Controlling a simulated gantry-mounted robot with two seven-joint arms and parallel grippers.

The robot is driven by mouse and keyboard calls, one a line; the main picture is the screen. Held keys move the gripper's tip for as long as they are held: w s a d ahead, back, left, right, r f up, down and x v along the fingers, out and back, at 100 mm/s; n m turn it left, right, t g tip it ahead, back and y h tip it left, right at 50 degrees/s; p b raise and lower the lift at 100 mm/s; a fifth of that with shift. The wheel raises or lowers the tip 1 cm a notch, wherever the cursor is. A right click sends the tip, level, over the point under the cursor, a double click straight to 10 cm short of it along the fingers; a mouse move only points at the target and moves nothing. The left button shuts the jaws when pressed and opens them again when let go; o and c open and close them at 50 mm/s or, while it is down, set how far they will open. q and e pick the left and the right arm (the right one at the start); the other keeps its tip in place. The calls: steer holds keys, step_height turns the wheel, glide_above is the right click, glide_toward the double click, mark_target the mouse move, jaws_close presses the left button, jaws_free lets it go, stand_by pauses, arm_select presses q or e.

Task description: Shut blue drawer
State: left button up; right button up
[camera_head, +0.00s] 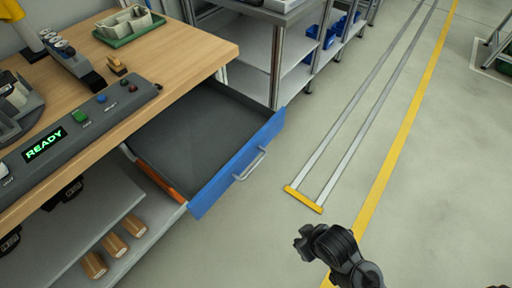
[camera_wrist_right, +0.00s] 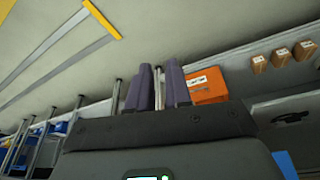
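The blue drawer (camera_head: 240,162) is pulled well out from under the wooden workbench in the head view. Its grey interior looks empty, and a light metal handle (camera_head: 250,165) is on its blue front. My right gripper (camera_head: 306,243) is dark and hangs over the floor in front of the drawer, to the right and apart from it. In the right wrist view its two purple-grey fingers (camera_wrist_right: 158,88) stand slightly apart, with nothing clearly held between them. My left gripper is not in view.
The workbench (camera_head: 185,52) carries a control panel reading READY (camera_head: 60,143) and a green tray (camera_head: 130,30). Metal shelving (camera_head: 300,75) stands behind the drawer. The floor before the drawer is clear, with flat rails ending in a yellow bar (camera_head: 303,199).

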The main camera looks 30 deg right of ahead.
steer(key=shift+w+r+m, duration=0.1)
steer(key=shift+w+m, duration=0.25)
steer(key=shift+m, duration=0.15)
steer(key=shift+c, duration=1.1)
steer(key=w+m+t, duration=0.2)
steer(key=w+a+t, duration=0.1)
steer(key=w, duration=0.1)
steer(key=shift+a+r+m+y, duration=0.1)
steer(key=shift+r+m+y, duration=0.3)
jaws_close()
steer(key=w+f+m+t+y+p, duration=0.1)
steer(key=w+m+t+y+p, duration=0.2)
steer(key=w+m+t, duration=0.4)
steer(key=w+d+r+m+t+y+p, duration=0.1)
steer(key=w+d+r+m+y+p, duration=0.1)
steer(key=d+r+p, duration=0.45)
steer(key=w+d+r+m+t+y+p, duration=0.1)
steer(key=w+d+m+y+p, duration=0.15)
steer(key=d, duration=0.75)
steer(key=b, duration=0.2)
glide_toward(280, 123)
steer(key=shift+n+t+h, duration=0.3)
steer(key=shift+n+h, duration=0.05)
steer(key=shift+n, duration=0.1)
steer(key=x, duration=0.5)
steer(key=shift+s+a+f, duration=0.1)
steer(key=shift+a, duration=0.15)
steer(key=shift+b+x, duration=0.45)
steer(key=shift+x, duration=0.35)
